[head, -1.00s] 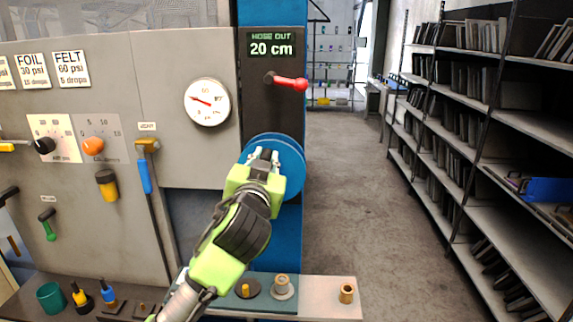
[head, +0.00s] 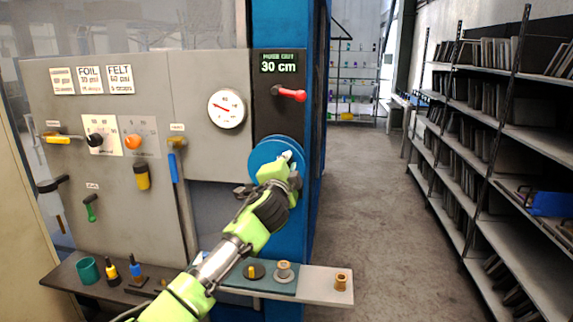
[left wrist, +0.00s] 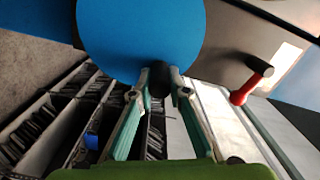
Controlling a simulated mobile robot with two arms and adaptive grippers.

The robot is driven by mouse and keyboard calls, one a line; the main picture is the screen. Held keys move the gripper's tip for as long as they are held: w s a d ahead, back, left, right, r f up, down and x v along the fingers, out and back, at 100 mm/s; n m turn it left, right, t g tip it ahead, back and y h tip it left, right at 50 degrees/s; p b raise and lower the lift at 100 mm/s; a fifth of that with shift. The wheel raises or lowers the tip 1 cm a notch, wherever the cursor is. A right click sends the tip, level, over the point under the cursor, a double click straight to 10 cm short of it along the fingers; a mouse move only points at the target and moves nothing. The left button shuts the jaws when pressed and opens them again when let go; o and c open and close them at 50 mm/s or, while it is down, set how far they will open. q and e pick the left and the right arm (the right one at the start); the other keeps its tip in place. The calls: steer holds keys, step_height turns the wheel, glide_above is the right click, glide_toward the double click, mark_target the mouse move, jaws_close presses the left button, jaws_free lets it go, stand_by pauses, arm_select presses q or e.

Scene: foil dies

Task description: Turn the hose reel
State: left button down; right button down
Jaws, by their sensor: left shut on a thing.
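The hose reel is a round blue disc (head: 262,154) on the front of the blue column. It also fills the top of the left wrist view (left wrist: 140,35). My left gripper (head: 288,160) is at the right part of the disc. In the left wrist view its two fingers (left wrist: 160,90) are shut on a dark handle knob (left wrist: 161,72) at the disc's edge. The display (head: 279,62) above reads "HOSE OUT 30 cm". My right gripper does not show.
A red-tipped lever (head: 290,93) is above the reel. A gauge (head: 227,109) and several knobs are on the grey panel to the left. A ledge (head: 318,284) with small fittings lies below. Shelves (head: 500,130) stand right, past clear floor.

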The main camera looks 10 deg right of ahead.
arm_select(q)
steer(key=shift+s+d+f+m, duration=0.15)
steer(key=shift+f+m, duration=0.15)
steer(key=shift+m, duration=0.55)
steer(key=shift+w+d+f+m, duration=0.1)
steer(key=shift+d+f+m, duration=0.2)
steer(key=shift+m, duration=0.6)
steer(key=shift+s+d+f+m, duration=0.1)
steer(key=shift+f+m, duration=0.25)
steer(key=shift+m, duration=0.5)
steer(key=c, duration=2)
jaws_free()
steer(key=shift+o, duration=0.4)
steer(key=shift+w+f, duration=0.2)
steer(key=shift+s, duration=0.15)
steer(key=v, duration=1.1)
steer(key=shift+s+a, duration=0.2)
steer(key=shift+s, duration=0.15)
